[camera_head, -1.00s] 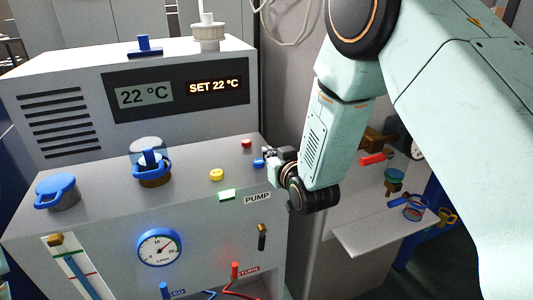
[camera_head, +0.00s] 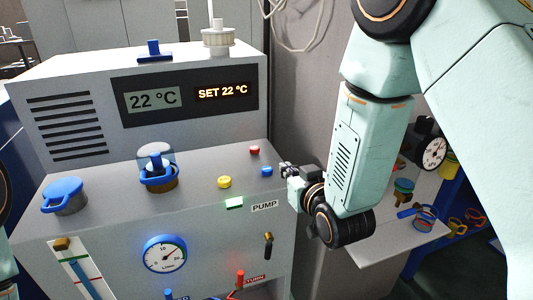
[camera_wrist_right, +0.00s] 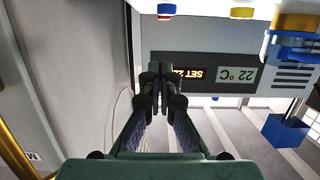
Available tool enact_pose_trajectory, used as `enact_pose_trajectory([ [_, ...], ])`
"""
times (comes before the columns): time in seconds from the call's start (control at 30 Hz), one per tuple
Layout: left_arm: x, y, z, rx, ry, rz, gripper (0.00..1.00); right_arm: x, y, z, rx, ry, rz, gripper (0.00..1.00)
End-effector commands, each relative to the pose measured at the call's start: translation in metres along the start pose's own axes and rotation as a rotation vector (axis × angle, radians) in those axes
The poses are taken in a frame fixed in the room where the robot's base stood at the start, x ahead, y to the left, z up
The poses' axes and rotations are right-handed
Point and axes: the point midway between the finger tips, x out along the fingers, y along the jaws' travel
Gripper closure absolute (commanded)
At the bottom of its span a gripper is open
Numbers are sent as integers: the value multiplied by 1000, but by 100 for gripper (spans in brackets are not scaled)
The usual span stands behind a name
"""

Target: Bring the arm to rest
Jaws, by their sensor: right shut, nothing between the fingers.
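My right arm comes down from the top right in the head view. My right gripper (camera_head: 287,170) is at the right end of the grey machine's top panel, just right of the blue button (camera_head: 267,171). In the right wrist view its fingers (camera_wrist_right: 158,72) are together with nothing between them. A part of my left arm shows at the left edge of the head view, but its gripper is out of sight.
The grey machine (camera_head: 105,215) has a display (camera_head: 185,95), yellow (camera_head: 224,182) and red (camera_head: 255,150) buttons, a gauge (camera_head: 165,254) and blue-handled caps. A side shelf (camera_head: 390,241) with small parts stands at the right, behind my right arm.

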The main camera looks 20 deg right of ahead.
Motion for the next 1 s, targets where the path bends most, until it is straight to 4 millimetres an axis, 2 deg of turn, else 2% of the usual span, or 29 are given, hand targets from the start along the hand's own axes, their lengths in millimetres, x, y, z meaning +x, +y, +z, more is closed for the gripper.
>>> enact_pose_trajectory([
  [0.1, 0, 0, 0, 0, 0, 0, 100, 0, 0, 3, -2, -13, 0, 100],
  [0.17, 0, 0, 0, 0, 0, 0, 100, -1, 0, 12, -4, -53, 2, 100],
  [0.27, 1, 0, 0, 0, 0, 0, 100, -15, 2, 52, -5, -211, 8, 100],
  [0.3, 2, 0, 0, 0, 0, 0, 100, -24, 3, 78, -3, -289, 11, 100],
  [0.37, 5, 0, 0, 0, 0, 0, 100, -39, 5, 116, 1, -403, 15, 100],
  [0.4, 7, 0, 0, 0, 0, 0, 100, -51, 5, 140, 5, -476, 17, 100],
  [0.5, 11, 0, 0, 0, 0, 0, 100, -85, 6, 198, 13, -651, 22, 100],
  [0.57, 14, 0, 0, 0, 0, 0, 100, -108, 6, 230, 19, -752, 24, 100],
  [0.7, 21, 0, 0, 0, 0, 0, 100, -170, 6, 299, 35, -985, 29, 100],
  [0.8, 27, 0, 0, 0, -1, 0, 100, -217, 4, 339, 46, -1135, 33, 100],
  [0.9, 32, 0, 0, 0, -1, 0, 100, -257, 3, 369, 58, -1246, 38, 100],
  [1.0, 35, 0, 0, 0, -1, 0, 100, -282, 3, 389, 65, -1311, 41, 100],
])
